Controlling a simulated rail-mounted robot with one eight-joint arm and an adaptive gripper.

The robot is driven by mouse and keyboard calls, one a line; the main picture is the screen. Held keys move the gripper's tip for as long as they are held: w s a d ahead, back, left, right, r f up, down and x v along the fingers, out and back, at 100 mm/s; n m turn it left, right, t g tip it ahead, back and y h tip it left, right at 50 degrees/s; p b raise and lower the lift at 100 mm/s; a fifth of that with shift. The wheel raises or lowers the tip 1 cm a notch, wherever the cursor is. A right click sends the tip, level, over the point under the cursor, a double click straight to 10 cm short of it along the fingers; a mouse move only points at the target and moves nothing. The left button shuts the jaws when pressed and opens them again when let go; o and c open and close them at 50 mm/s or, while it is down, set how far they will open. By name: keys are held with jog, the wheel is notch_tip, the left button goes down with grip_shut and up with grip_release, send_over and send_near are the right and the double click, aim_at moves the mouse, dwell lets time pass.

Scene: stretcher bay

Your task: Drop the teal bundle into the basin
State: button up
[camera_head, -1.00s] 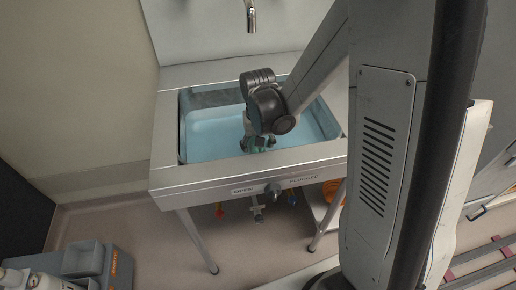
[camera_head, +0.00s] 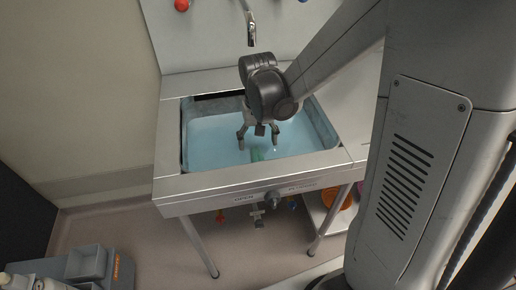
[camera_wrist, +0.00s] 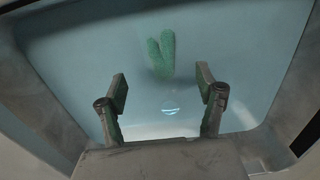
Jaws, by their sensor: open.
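The teal bundle (camera_wrist: 160,54) lies inside the basin, below and apart from my gripper. In the wrist view it has two lobes joined in a V. In the head view only a small green part of the bundle (camera_head: 256,155) shows below my gripper. The basin (camera_head: 170,150) is a metal-rimmed sink with a light blue inside. My gripper (camera_head: 258,138) is open and empty over the basin. In the wrist view its two fingers (camera_wrist: 161,92) stand wide apart with nothing between them.
A curved tap (camera_head: 251,30) hangs from the wall panel behind the basin. A red knob (camera_head: 182,5) is at the top left. A grey caddy with bottles (camera_head: 85,264) stands at the lower left. An orange item (camera_head: 340,197) sits on the shelf beneath.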

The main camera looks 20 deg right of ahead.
aim_at(258, 153)
jog(key=s+r+n+t, duration=0.1)
jog(key=s+r+t, duration=0.6)
jog(key=s+r, duration=0.7)
jog(key=shift+s+r+n+p, duration=0.3)
jog(key=shift+r+p, duration=0.1)
jog(key=shift+r, duration=1.4)
dwell(0.9)
